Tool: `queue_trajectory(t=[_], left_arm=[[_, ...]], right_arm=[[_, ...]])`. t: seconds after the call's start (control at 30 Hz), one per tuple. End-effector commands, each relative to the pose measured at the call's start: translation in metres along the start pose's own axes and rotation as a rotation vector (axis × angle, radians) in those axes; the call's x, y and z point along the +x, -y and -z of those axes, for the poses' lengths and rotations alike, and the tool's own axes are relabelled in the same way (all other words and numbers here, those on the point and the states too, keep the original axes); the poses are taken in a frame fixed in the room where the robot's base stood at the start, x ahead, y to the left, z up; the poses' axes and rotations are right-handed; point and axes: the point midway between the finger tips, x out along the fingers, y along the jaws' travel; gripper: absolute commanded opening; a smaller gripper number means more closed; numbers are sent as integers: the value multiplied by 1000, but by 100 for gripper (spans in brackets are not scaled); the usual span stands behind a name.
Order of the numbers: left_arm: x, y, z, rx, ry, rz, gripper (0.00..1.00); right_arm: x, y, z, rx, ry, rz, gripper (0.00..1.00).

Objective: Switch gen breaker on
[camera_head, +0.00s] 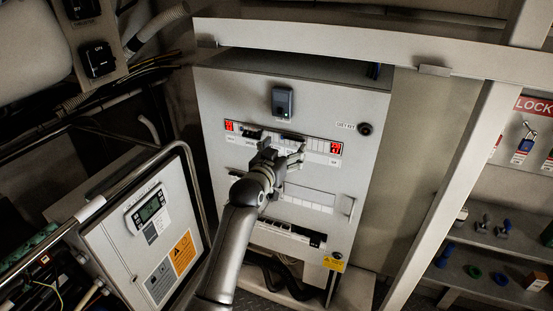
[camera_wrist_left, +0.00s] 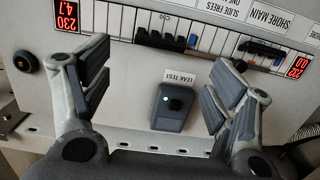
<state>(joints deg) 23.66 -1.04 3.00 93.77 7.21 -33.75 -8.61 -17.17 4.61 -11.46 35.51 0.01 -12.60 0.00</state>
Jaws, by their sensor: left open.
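A grey electrical panel (camera_head: 225,97) carries a row of breakers (camera_head: 285,138) between two red number displays. In the left wrist view the panel is upside down, with the breaker row (camera_wrist_left: 210,42) along the top. A cluster of dark breaker levers (camera_wrist_left: 165,40) shows near the middle, and a dark lever with a blue part (camera_wrist_left: 262,48) to the right. A "SHORE MAIN" label is legible; I cannot read one for the gen breaker. My left gripper (camera_head: 284,152) is open and empty, in front of the panel near the row. Its fingers (camera_wrist_left: 162,72) stand wide apart. My right gripper is not in view.
A grey leak test box (camera_wrist_left: 175,107) sticks out of the panel between my fingers; it also shows in the head view (camera_head: 282,101). An open cabinet door (camera_head: 115,245) stands at left. A pale upright post (camera_head: 455,190) and shelves (camera_head: 485,260) are at right.

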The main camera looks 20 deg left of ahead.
Motion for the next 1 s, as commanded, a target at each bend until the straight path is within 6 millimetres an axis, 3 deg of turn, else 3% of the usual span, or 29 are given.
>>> queue_trajectory(t=[0.2, 0.4, 1.0], left_arm=[[-35, 0, 0, 1, 0, 0, 80], [-53, 0, 0, 1, -1, 0, 80], [-56, 0, -4, 0, 5, 0, 80]], right_arm=[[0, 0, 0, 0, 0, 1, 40], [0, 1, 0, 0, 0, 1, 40], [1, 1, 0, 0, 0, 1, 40]])
